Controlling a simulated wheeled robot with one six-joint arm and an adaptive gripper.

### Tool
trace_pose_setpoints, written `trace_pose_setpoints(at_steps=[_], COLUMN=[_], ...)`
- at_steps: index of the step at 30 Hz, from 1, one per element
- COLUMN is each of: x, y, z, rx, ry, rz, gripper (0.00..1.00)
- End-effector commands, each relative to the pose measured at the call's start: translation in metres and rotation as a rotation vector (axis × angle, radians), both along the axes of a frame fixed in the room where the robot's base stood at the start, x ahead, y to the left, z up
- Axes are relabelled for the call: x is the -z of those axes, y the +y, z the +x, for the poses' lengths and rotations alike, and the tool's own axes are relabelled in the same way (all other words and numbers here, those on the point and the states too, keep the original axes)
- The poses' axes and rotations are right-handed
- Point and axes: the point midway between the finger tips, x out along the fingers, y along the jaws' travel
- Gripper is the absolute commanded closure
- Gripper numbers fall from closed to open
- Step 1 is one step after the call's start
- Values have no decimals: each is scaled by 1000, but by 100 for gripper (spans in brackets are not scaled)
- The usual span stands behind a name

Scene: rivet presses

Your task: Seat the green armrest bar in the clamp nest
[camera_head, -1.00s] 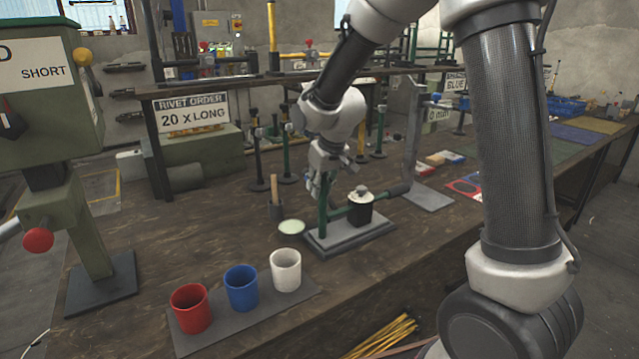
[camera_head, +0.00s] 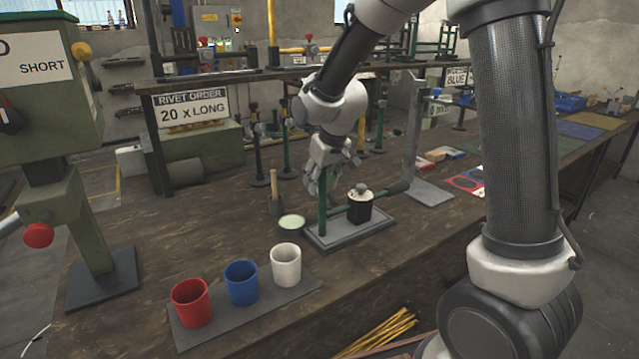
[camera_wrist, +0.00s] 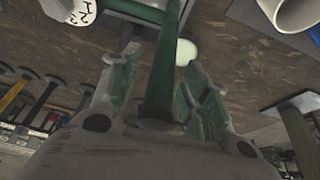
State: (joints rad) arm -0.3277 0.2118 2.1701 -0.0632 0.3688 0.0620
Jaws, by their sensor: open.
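The green armrest bar (camera_head: 322,214) stands upright at the left end of a grey base plate (camera_head: 322,242). A green horizontal part runs from it to a black clamp block (camera_head: 359,210) with a pale round cap; the exact fit at the nest is too small to tell. My gripper (camera_head: 325,182) is above the plate at the bar's upper end. In the wrist view the bar (camera_wrist: 166,62) passes between the two spread fingers of my gripper (camera_wrist: 160,75), with a gap on each side. The round cap (camera_wrist: 83,12) shows at the top left there.
Red (camera_head: 191,303), blue (camera_head: 241,283) and white (camera_head: 286,265) cups stand on a dark mat in front. A pale green dish (camera_head: 292,223) and a dark holder (camera_head: 275,205) are left of the plate. A grey upright stand (camera_head: 413,145) is at right.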

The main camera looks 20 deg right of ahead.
Motion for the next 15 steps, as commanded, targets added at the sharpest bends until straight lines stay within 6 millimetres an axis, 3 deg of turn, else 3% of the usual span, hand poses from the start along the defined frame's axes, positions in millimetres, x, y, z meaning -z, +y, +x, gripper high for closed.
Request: trace_pose_setpoints(at_steps=[9, 15], x=[-66, -92], y=[-7, -10], z=[-25, -36], rx=[-1, 0], ry=[-5, -4], rz=[3, 1], gripper=[54, 54])
